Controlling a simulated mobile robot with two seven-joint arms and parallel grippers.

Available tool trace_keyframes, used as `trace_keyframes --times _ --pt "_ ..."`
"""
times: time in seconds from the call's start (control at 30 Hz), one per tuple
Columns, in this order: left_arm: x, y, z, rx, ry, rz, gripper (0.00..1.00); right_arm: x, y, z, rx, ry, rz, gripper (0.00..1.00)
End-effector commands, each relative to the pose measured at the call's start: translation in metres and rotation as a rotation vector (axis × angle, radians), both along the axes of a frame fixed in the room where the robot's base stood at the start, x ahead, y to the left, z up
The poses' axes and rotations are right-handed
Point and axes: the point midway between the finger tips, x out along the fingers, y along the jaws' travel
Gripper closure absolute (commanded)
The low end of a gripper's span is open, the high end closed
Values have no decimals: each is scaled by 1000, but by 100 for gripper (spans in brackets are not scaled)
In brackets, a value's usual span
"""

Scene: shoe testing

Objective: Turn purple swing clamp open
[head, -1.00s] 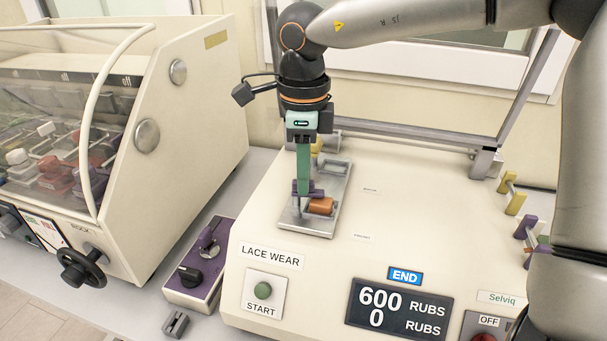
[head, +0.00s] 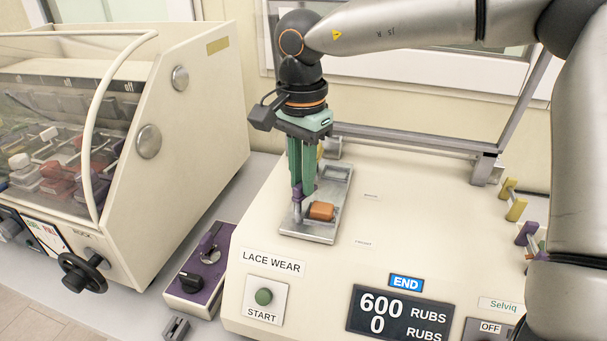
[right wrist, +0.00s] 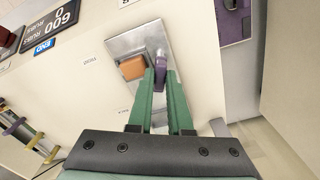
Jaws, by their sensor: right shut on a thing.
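The purple swing clamp (head: 297,192) stands on a metal plate (head: 312,236) on top of the lace wear machine, beside an orange block (head: 321,211). My right gripper (head: 302,184) points down, with its green fingers shut on the clamp's arm. The right wrist view shows the purple clamp (right wrist: 160,60) between the fingertips (right wrist: 161,82). The orange block (right wrist: 132,68) sits to the side there, and the clamp arm does not lie over it. The fingers hide part of the clamp. My left gripper is not in view.
A metal frame (head: 420,142) rises behind the plate. Yellow (head: 515,208) and purple (head: 527,232) clamps stand at the machine's right. A covered cream machine (head: 200,120) is at left, with a purple-topped control box (head: 200,270) between. The machine top right of the plate is open.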

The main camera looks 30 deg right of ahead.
Motion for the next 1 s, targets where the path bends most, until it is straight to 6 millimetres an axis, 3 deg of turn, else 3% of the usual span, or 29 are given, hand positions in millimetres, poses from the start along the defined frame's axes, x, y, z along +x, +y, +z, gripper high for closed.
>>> trace_keyframes --times 0.5,1.0 --pt "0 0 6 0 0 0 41 5 2 1 0 -2 366 100" --pt "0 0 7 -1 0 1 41 5 2 1 -1 -2 451 100"
